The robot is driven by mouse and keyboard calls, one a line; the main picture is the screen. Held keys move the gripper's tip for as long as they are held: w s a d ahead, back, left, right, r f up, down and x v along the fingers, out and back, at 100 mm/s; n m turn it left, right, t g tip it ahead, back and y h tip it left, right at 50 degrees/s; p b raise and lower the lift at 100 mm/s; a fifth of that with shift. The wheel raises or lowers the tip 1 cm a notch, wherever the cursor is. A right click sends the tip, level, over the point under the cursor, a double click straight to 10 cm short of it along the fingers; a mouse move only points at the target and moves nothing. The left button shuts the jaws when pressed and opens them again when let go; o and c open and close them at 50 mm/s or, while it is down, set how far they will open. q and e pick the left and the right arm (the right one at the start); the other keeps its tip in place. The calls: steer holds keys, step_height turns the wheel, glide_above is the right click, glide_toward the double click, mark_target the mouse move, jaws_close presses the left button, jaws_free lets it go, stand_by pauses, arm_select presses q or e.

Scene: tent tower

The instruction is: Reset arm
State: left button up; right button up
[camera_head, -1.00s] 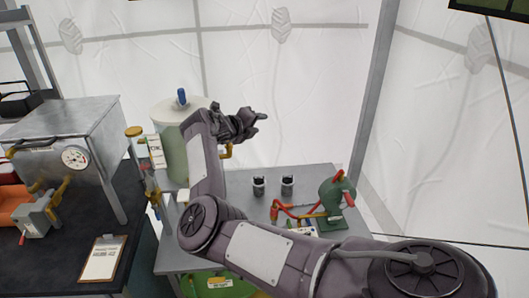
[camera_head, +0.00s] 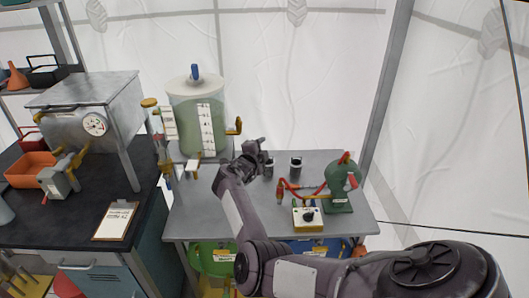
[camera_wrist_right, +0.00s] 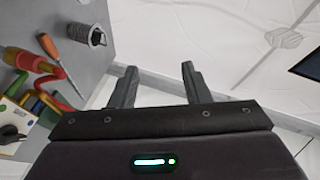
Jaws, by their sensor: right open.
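My right gripper (camera_head: 252,151) is above the grey table (camera_head: 192,222), left of two small dark cups, the nearer one (camera_head: 269,167) and the farther one (camera_head: 296,167). In the right wrist view its two fingers (camera_wrist_right: 158,84) are apart with nothing between them. They stand over white floor and tent wall, beyond the table edge. My right arm reaches in from the lower right and covers part of the table's front. My left gripper does not show.
A tall green tank (camera_head: 197,125) stands behind my right gripper. A green device (camera_head: 341,186) with red hoses and a yellow box (camera_head: 308,219) are on the table's right. A metal oven (camera_head: 88,115), an orange tray (camera_head: 30,170) and a clipboard (camera_head: 116,221) are on the black bench at left.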

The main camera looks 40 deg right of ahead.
steer(key=shift+f, duration=0.15)
stand_by(0.4)
steer(key=s+a+f+n+t+y, duration=0.1)
steer(key=s+a+f+n+y, duration=0.2)
steer(key=s+a+n+y, duration=0.5)
steer(key=s+a+f+n+y, duration=0.25)
steer(key=s+a+n, duration=0.55)
steer(key=a+n, duration=0.55)
steer(key=s+a+r+n+g+y, duration=0.15)
steer(key=s+a+n, duration=0.25)
steer(key=s+a, duration=0.4)
steer(key=s+a+n+g+y, duration=0.25)
steer(key=s+a, duration=0.35)
steer(key=s, duration=0.4)
steer(key=s+f+n+g+b, duration=0.1)
steer(key=s+f+g+b, duration=0.2)
steer(key=f, duration=3.2)
steer(key=s+d+f+b, duration=0.2)
steer(key=s+d+f, duration=0.1)
steer(key=s+f, duration=1.5)
steer(key=shift+s+h, duration=0.35)
steer(key=shift+s, duration=0.4)
